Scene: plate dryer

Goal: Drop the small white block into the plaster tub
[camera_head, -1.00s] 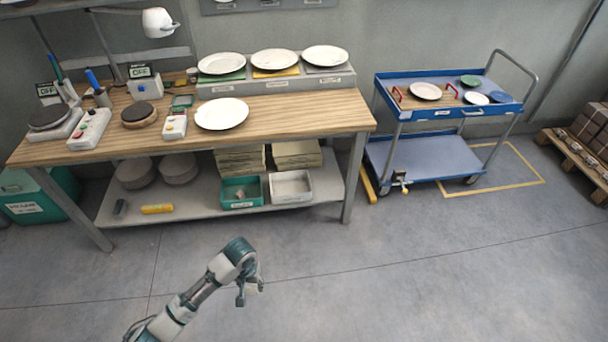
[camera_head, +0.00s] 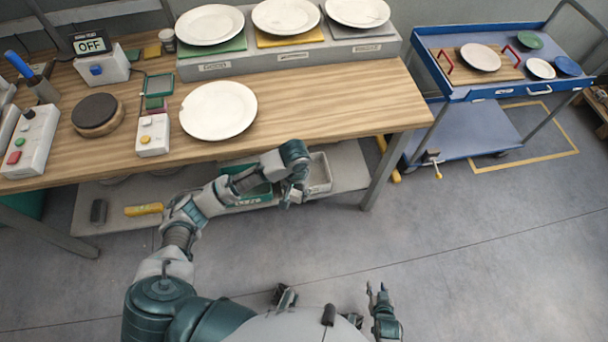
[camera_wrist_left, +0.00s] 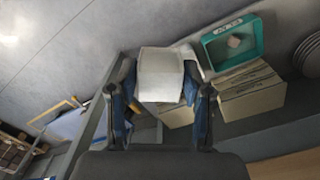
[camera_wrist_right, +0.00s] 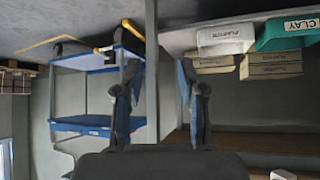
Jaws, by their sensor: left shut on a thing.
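My left gripper (camera_wrist_left: 160,105) is shut on a small white block (camera_wrist_left: 160,75) in the left wrist view. In the head view this gripper (camera_head: 290,195) is in front of the bench's lower shelf, by the white plaster tub (camera_head: 319,173), and partly covers it. The block is not clear there. The plaster tub (camera_wrist_right: 225,38) also shows in the right wrist view, labelled on its front. In the left wrist view it is mostly hidden behind the block. My right gripper (camera_head: 378,295) is open and empty, low over the floor; the right wrist view shows its spread fingers (camera_wrist_right: 157,95).
The wooden benchtop (camera_head: 330,105) overhangs the shelf; a leg (camera_head: 385,165) stands right. A blue cart (camera_head: 470,140) is further right.

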